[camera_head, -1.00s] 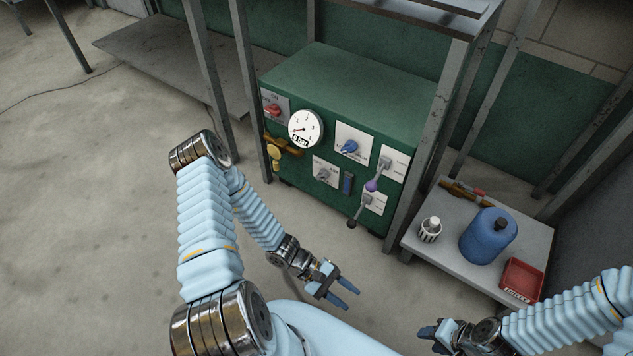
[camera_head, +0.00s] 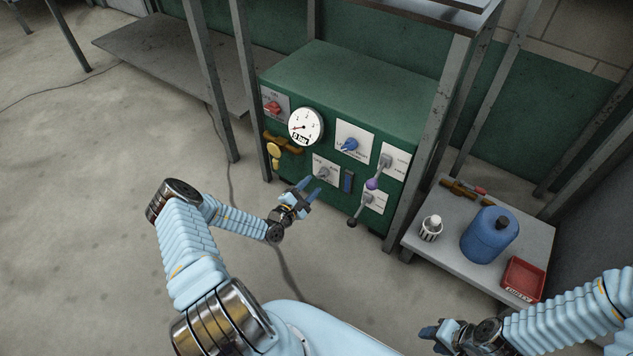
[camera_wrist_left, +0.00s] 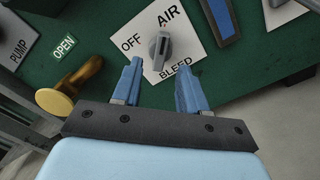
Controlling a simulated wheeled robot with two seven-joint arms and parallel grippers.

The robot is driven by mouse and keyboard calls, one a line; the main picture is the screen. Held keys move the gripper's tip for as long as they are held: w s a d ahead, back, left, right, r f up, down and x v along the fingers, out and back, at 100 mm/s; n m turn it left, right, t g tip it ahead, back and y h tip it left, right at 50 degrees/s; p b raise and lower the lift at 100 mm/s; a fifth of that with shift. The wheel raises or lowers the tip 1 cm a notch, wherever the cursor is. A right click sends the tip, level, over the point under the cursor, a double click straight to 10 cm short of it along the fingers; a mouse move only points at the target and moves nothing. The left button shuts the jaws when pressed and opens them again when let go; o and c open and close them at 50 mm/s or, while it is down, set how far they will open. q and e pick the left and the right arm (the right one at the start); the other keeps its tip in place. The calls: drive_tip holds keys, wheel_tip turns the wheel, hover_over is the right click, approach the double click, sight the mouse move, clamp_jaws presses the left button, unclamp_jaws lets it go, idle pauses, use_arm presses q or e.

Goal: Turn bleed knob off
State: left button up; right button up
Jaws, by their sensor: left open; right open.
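The bleed knob (camera_wrist_left: 160,46) is a grey knob on a white plate (camera_wrist_left: 190,42) marked OFF, AIR and BLEED in the left wrist view. It also shows low on the green panel in the head view (camera_head: 323,173). The knob stands roughly in line between AIR and BLEED; I cannot tell which end points. My left gripper (camera_head: 309,187) is open and empty in front of the plate. In the left wrist view its blue fingertips (camera_wrist_left: 158,66) lie either side of the knob's lower end, apparently short of it. My right gripper (camera_head: 431,337) is open at the bottom right, far from the panel.
The green cabinet (camera_head: 350,82) also bears a pressure gauge (camera_head: 306,126), a blue knob (camera_head: 350,144), a red knob (camera_head: 272,107), a brass valve (camera_head: 274,151) and a purple-knobbed lever (camera_head: 372,184). Metal posts flank it. A side table (camera_head: 455,262) holds a blue jug (camera_head: 488,236).

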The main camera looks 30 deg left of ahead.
sight(320, 177)
use_arm(q)
drive_tip(key=shift+w+d, duration=0.15)
drive_tip(key=shift+w, duration=1.85)
clamp_jaws()
